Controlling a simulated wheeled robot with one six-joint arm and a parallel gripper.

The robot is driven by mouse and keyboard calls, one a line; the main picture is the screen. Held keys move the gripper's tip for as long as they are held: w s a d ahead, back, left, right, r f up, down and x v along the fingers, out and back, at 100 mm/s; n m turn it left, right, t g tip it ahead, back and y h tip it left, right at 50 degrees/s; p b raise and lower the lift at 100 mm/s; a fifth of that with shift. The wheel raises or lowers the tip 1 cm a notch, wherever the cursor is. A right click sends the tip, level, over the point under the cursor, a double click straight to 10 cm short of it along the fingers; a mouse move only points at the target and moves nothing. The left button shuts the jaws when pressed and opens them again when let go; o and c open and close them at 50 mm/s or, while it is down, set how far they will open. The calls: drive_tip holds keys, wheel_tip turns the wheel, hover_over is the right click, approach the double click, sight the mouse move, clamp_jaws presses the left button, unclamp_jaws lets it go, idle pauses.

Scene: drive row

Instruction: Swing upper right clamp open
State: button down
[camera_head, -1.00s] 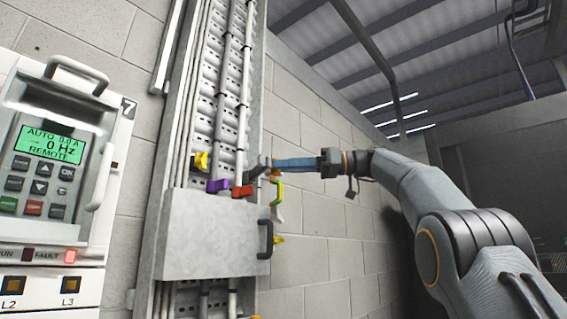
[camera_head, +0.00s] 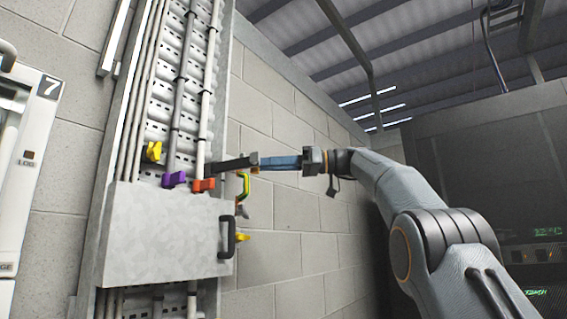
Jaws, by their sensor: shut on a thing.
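A dark bar-shaped clamp (camera_head: 231,163) stands out to the right from the right edge of the cable tray, above the orange clamp handle (camera_head: 203,185). My gripper (camera_head: 262,162) has long blue fingers and is shut at the bar's outer end. The exact grip is small and partly hidden. The orange handle sits on the right pipe, a purple handle (camera_head: 174,180) is to its left, and a yellow handle (camera_head: 154,152) is further left and higher. My gripper is to the right of all three and apart from them.
A grey metal box (camera_head: 165,240) with a black handle (camera_head: 228,237) covers the tray below the clamps. A green-yellow loop (camera_head: 244,185) hangs just under my fingers. A white cabinet (camera_head: 28,150) is at the left edge. The block wall (camera_head: 300,230) to the right is bare.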

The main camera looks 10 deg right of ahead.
drive_tip(key=shift+a+r, duration=0.3)
drive_tip(key=shift+a, duration=0.05)
drive_tip(key=c, duration=1.9)
unclamp_jaws()
drive_tip(key=o, duration=0.3)
drive_tip(key=shift+a, duration=0.1)
drive_tip(key=shift+o, duration=0.2)
drive_tip(key=shift+a, duration=0.35)
drive_tip(key=shift+d+f, duration=0.15)
drive_tip(key=shift+d, duration=0.05)
